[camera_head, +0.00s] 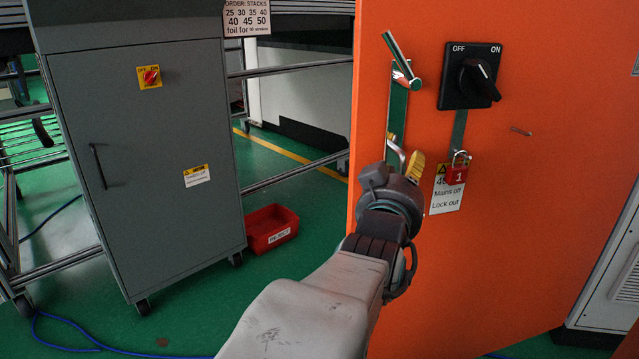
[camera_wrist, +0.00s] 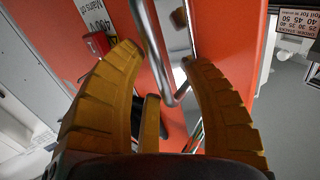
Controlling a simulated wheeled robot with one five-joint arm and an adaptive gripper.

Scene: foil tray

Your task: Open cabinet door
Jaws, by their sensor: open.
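The orange cabinet door (camera_head: 540,200) fills the right half of the head view. A shiny metal handle with a lever (camera_head: 400,58) on an upright plate is near its left edge. My gripper (camera_head: 404,160) is in front of the door, at the lower part of this handle. In the wrist view my gripper's yellow fingers (camera_wrist: 160,58) are spread apart. The bent metal bar of the handle (camera_wrist: 156,60) runs between them, and I see no firm grip on it. Whether a finger touches the bar is hard to tell.
A black rotary switch (camera_head: 470,77) and a red padlock with a tag (camera_head: 457,176) are right of the handle. A grey cabinet on casters (camera_head: 150,190) stands at left, with a red bin (camera_head: 270,230) on the green floor beside it. A blue cable (camera_head: 70,343) lies on the floor.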

